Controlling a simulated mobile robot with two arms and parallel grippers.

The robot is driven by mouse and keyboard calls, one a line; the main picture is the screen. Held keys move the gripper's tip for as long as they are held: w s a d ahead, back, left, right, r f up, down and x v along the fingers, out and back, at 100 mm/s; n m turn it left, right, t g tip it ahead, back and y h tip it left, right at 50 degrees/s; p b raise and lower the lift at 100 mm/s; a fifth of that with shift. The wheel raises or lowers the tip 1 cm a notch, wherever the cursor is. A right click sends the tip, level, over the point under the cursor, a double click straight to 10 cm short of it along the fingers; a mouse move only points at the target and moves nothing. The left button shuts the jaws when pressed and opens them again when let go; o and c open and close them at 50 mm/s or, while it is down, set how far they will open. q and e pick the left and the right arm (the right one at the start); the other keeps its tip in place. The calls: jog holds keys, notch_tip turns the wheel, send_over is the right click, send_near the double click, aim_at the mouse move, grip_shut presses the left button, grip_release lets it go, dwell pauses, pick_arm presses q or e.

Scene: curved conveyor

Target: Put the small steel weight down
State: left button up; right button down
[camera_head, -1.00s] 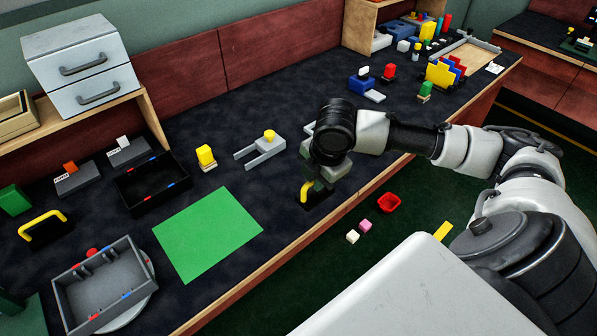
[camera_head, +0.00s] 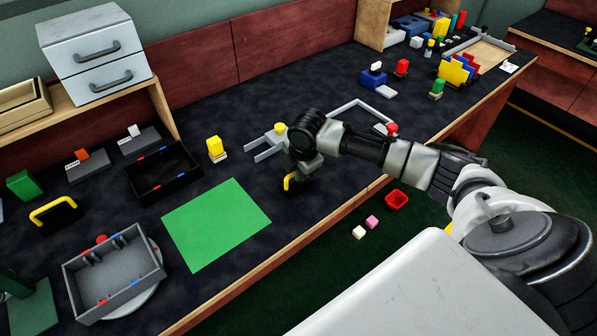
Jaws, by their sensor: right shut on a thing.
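My right gripper (camera_head: 301,170) is shut on a small dark weight with a yellow handle (camera_head: 288,182), which I take to be the small steel weight. The gripper points down over the dark worktop, right of the green mat (camera_head: 216,224) and in front of the grey forked bracket (camera_head: 262,148). The gripper hides part of the weight; I cannot tell whether its underside touches the worktop. A larger dark block with a yellow handle (camera_head: 52,211) stands at the left. My left gripper is not in view.
A black tray (camera_head: 160,190) and a yellow block on a small base (camera_head: 215,148) stand beyond the mat. A grey tray (camera_head: 70,275) is at the front left. The worktop between mat and weight is bare.

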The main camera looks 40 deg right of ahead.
jog(key=shift+f, duration=0.25)
jog(key=shift+f, duration=0.15)
jog(key=c, duration=1.1)
grip_release()
jog(key=shift+c, duration=0.2)
notch_tip(320, 180, up, 12)
jog(key=s, duration=0.2)
jog(key=shift+s+p, duration=0.2)
jog(key=shift+p, duration=0.1)
